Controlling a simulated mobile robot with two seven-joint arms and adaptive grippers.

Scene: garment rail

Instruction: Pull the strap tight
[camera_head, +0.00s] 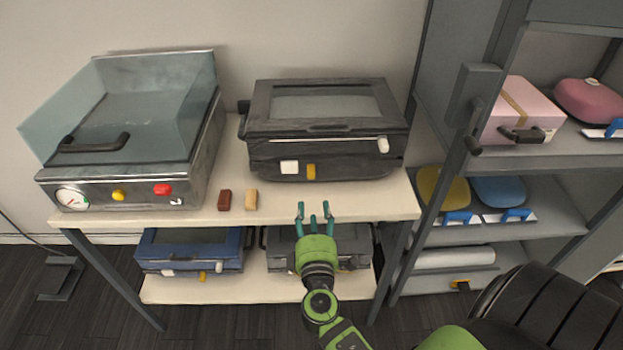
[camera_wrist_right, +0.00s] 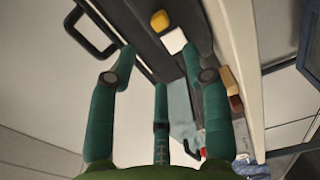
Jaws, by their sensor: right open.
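My right gripper (camera_head: 314,210) is in front of the table's front edge, below the black lidded machine (camera_head: 325,125). Its three green fingers are spread and hold nothing. In the right wrist view the open fingers (camera_wrist_right: 160,62) point toward the machine's yellow knob (camera_wrist_right: 159,20) and white block (camera_wrist_right: 174,40), with no contact visible. I see no loose strap. A tan band (camera_head: 514,103) crosses the pink box (camera_head: 519,112) on the right shelf, well away from the gripper; I cannot tell if it is a strap. My left gripper is not in view.
A steel machine with a glass hood (camera_head: 130,130) stands at the table's left. A red-brown block (camera_head: 224,200) and a tan block (camera_head: 251,200) lie near the front edge. A blue machine (camera_head: 190,249) is on the lower shelf. A grey rack (camera_head: 455,180) stands at the right.

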